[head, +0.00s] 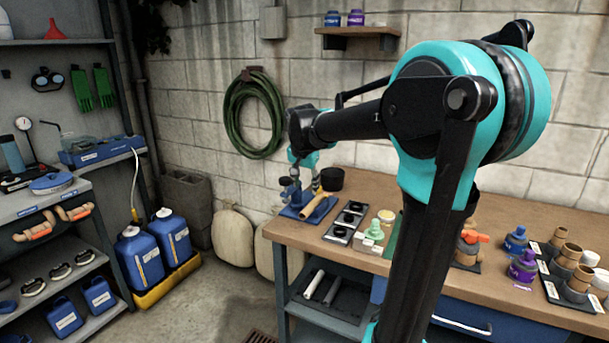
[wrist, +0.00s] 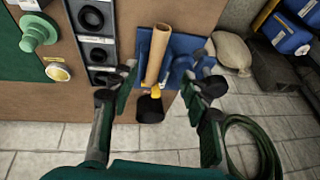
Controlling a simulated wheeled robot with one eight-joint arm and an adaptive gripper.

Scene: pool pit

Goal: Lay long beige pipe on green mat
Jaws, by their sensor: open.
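The long beige pipe (head: 314,206) lies on a blue stand (head: 297,212) at the left end of the workbench. In the wrist view the pipe (wrist: 157,55) runs lengthwise over the blue stand (wrist: 180,45). My gripper (head: 303,172) is above the stand. In the wrist view my gripper (wrist: 160,90) is open and empty, with one finger on each side of the pipe's lower end; its height above the pipe is unclear. The green mat (wrist: 18,85) shows at the left of the wrist view. In the head view only a strip of the mat (head: 393,238) shows beside my arm.
A grey tray with black rings (head: 346,222) lies between the stand and mat. A black cup (head: 332,179) stands behind the pipe. A green fitting (head: 374,230) and a beige jar (head: 387,215) are near the mat. More fittings (head: 570,262) stand at the right.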

